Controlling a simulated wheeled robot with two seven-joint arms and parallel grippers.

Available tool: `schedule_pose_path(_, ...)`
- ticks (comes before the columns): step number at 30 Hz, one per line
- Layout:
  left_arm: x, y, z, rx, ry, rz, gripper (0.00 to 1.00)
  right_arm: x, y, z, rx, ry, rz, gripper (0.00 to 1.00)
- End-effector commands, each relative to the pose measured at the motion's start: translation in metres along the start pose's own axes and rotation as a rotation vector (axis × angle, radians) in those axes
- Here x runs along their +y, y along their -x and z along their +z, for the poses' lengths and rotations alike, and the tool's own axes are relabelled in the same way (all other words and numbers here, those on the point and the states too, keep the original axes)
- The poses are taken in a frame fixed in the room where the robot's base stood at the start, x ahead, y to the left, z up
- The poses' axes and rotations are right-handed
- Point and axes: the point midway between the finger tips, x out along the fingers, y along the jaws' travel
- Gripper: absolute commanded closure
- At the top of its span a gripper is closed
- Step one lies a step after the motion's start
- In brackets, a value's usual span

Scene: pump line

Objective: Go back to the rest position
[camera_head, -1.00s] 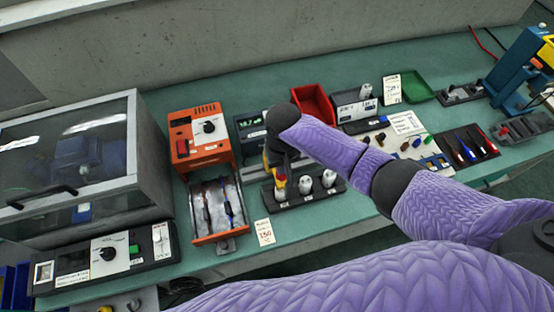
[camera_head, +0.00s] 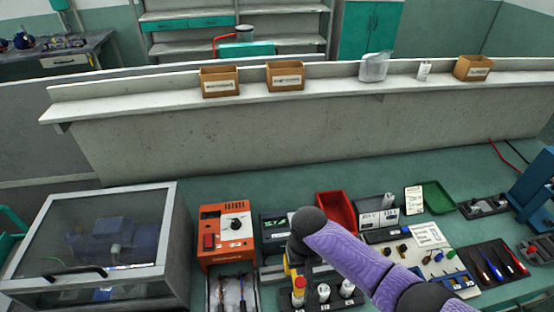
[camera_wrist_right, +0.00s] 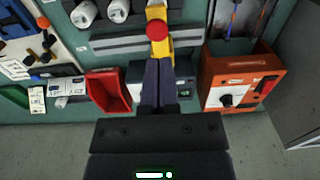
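My right gripper (camera_wrist_right: 157,82) points down over the pump bench in the right wrist view. Its dark fingers lie close together, with no clear gap. Just beyond their tips is a yellow piece (camera_wrist_right: 158,12) with a round red knob. I see no clear grip on it. In the head view the purple right arm reaches in from the lower right. Its dark wrist hides most of the gripper, and the red-topped yellow piece (camera_head: 299,284) shows beside it, in line with the white cylinders (camera_head: 347,288). My left gripper is not in view.
An orange control unit (camera_head: 226,233) and a clear-lidded case (camera_head: 90,245) stand left of the arm. A red bin (camera_head: 336,211), a green tray (camera_head: 438,196) and a screwdriver tray (camera_head: 490,265) stand right. Cardboard boxes (camera_head: 219,81) line the ledge behind. The space above the bench is open.

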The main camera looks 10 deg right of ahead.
Motion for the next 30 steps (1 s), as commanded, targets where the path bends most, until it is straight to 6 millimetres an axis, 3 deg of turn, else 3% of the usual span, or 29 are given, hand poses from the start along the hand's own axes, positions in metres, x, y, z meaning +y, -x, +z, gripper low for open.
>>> schedule_pose_path(4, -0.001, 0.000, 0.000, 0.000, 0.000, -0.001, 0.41, -0.037, -0.004, 0.042, 0.035, 0.121, -0.113, 1.00)
schedule_pose_path(8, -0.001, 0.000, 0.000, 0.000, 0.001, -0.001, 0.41, -0.048, 0.008, 0.079, 0.118, 0.183, -0.181, 1.00)
schedule_pose_path(14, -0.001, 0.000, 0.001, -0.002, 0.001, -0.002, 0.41, -0.026, 0.033, 0.118, 0.222, 0.177, -0.163, 1.00)
schedule_pose_path(24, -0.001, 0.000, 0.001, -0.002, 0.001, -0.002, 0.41, 0.040, 0.078, 0.177, 0.298, 0.122, 0.021, 1.00)
schedule_pose_path(25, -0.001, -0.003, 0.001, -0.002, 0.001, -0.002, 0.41, 0.042, 0.073, 0.178, 0.297, 0.122, 0.032, 1.00)
schedule_pose_path(30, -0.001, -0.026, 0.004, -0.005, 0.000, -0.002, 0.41, 0.041, 0.008, 0.171, 0.270, 0.128, 0.027, 1.00)
